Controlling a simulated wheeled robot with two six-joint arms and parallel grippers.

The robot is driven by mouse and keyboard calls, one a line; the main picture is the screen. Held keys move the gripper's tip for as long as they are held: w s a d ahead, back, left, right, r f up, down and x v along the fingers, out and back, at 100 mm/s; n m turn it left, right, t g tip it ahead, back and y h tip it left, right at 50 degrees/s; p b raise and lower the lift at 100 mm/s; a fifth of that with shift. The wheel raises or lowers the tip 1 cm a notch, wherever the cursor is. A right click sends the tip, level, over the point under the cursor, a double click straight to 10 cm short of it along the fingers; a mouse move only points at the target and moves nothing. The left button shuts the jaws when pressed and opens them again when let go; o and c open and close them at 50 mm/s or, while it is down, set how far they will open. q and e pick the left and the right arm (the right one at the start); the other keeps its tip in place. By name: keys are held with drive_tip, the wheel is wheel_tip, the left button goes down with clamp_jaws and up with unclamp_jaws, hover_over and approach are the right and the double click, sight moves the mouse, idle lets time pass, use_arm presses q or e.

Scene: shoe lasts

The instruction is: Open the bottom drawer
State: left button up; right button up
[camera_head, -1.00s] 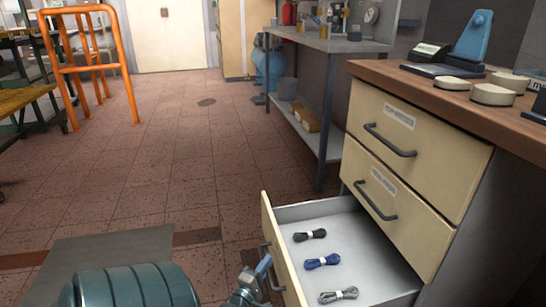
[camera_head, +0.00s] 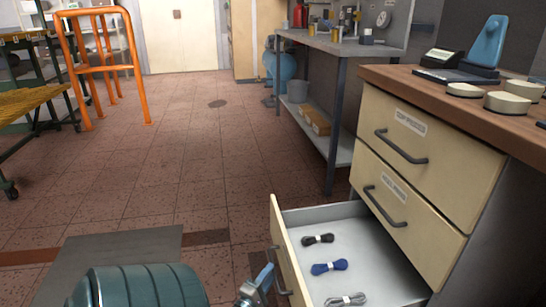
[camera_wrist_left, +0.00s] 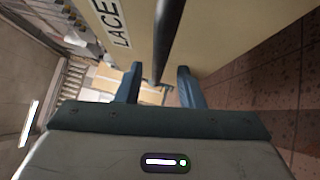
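The bottom drawer (camera_head: 284,243) of the cream cabinet stands pulled out, with its pale inside showing. Its dark bar handle (camera_head: 279,268) is on the front face. My left gripper (camera_head: 262,282) is beside that handle at the lower edge of the head view, partly cut off. In the left wrist view, the gripper's two blue fingers (camera_wrist_left: 160,86) are apart. The dark handle (camera_wrist_left: 166,38) reaches down between them with gaps showing on both sides. A drawer face with a label reading "LACE" (camera_wrist_left: 117,22) is beside the handle. My right gripper is not in view.
Black (camera_head: 318,239), blue (camera_head: 329,267) and grey (camera_head: 346,300) lace bundles lie in the drawer. Two closed drawers (camera_head: 420,140) are above it, under a wooden top (camera_head: 460,92). A metal workbench (camera_head: 335,110) stands behind.

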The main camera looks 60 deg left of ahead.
use_arm(q)
drive_tip(key=p+v, duration=0.1)
drive_tip(key=v, duration=0.7)
idle(0.4)
